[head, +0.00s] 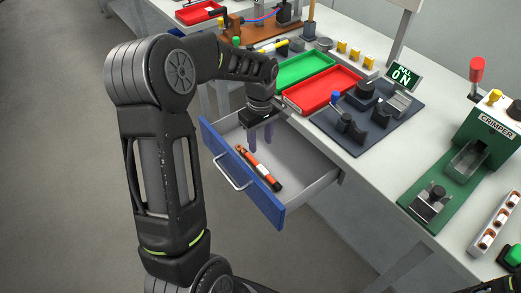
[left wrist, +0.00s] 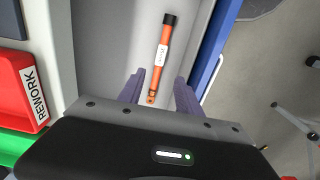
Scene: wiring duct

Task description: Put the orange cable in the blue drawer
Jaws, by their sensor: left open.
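The orange cable (head: 259,167) lies inside the open blue drawer (head: 240,178), on its grey floor near the blue front panel. It is a short orange piece with a white label and black end, and it also shows in the left wrist view (left wrist: 162,58). My left gripper (head: 260,140) points down into the drawer, just behind the cable. In the left wrist view its two purple fingers (left wrist: 158,88) are apart, with the cable's near end between or below them; they do not grip it. My right gripper is not clearly in view; a dark part shows at the bottom right corner.
A red tray (head: 322,89) and a green tray (head: 303,68) stand on the bench above the drawer. A dark fixture plate (head: 368,117) and a green crimper (head: 480,140) are farther right. The drawer's right part is bare.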

